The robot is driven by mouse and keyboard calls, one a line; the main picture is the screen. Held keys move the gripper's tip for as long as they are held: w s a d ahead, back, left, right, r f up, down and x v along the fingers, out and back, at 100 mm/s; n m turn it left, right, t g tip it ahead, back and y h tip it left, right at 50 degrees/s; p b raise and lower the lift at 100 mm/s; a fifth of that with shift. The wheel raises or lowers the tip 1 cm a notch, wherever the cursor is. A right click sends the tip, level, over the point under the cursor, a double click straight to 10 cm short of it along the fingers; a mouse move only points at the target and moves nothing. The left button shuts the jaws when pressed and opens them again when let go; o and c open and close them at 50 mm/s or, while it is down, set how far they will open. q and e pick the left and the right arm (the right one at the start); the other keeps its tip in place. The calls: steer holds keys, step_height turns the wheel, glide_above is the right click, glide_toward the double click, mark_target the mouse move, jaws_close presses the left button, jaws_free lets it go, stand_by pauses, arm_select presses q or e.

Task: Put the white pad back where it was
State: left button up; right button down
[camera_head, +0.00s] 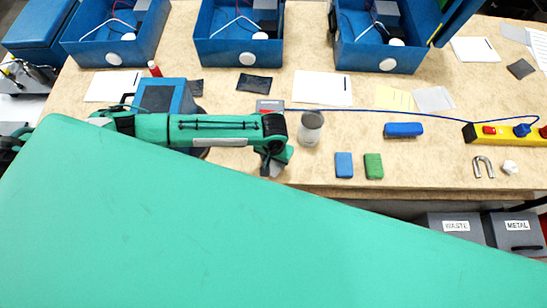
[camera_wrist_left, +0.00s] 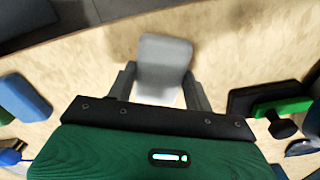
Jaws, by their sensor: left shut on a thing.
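The white pad (camera_wrist_left: 164,62) is a pale, rounded block between the two fingers of my left gripper (camera_wrist_left: 161,86) in the left wrist view. The fingers are shut on its sides, and its far end sticks out past them. The pad's height over the table cannot be told for sure. In the head view my left gripper (camera_head: 272,164) is at the front part of the table, left of the blue pad (camera_head: 344,165) and the green pad (camera_head: 374,166). The white pad is mostly hidden there. My right gripper is not in view.
A glass jar (camera_head: 310,129) stands just right of my left gripper. A blue block (camera_head: 403,130), a horseshoe magnet (camera_head: 484,167) and a yellow power strip (camera_head: 500,133) lie farther right. Blue bins (camera_head: 240,50) line the back. The table's front edge (camera_head: 420,192) is close.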

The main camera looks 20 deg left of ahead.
arm_select(q)
steer(key=o, duration=0.9)
step_height(320, 180, up, 12)
steer(key=b, duration=0.2)
steer(key=shift+b, duration=0.3)
